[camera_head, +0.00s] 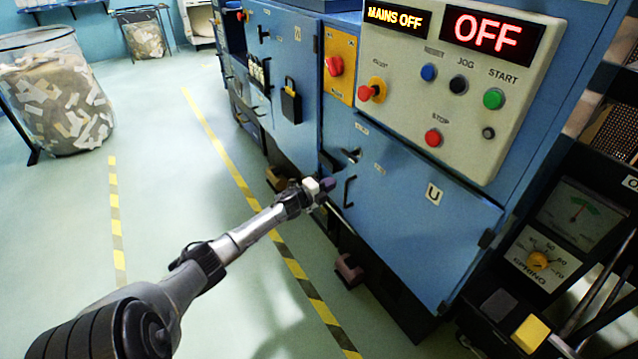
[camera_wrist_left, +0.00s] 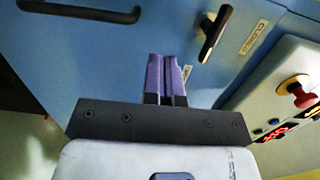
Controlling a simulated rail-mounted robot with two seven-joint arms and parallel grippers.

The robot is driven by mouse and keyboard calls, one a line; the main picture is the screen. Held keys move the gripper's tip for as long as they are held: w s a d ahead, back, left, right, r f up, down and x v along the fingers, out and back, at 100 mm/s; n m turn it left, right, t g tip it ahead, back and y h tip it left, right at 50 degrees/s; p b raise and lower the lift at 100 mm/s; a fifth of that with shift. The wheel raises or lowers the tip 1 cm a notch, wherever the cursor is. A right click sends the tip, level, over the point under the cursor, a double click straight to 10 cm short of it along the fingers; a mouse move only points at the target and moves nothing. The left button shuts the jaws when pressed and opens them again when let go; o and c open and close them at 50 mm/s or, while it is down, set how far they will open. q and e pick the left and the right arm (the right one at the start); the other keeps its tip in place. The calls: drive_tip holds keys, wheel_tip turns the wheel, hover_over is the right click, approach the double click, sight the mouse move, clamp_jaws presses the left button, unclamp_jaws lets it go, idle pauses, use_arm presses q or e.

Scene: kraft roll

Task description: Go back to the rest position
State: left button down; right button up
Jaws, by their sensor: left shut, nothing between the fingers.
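My left gripper (camera_head: 326,185) is in front of the blue machine cabinet, near the black handle of the door marked U (camera_head: 433,194). In the left wrist view its two purple fingers (camera_wrist_left: 166,78) are together with nothing between them. A black latch handle (camera_wrist_left: 214,32) is just to the right of the fingertips, beside a label that reads "CLOSED". A longer black door handle (camera_wrist_left: 82,12) is at the upper left of that view. I cannot tell if the fingertips touch the cabinet. My right gripper is not in view.
The control panel (camera_head: 440,75) shows "MAINS OFF" and "OFF". A red rotary switch (camera_head: 334,66) and a padlock (camera_head: 291,101) are on the cabinet. A clear bin of scraps (camera_head: 55,95) stands at the left. Open floor with yellow-black tape (camera_head: 215,135) lies left of the machine.

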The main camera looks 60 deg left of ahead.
use_arm(q)
drive_tip(key=v, duration=0.1)
drive_tip(key=p+v, duration=0.1)
drive_tip(key=v, duration=0.1)
drive_tip(key=shift+s+a, duration=0.15)
drive_tip(key=shift+s, duration=0.2)
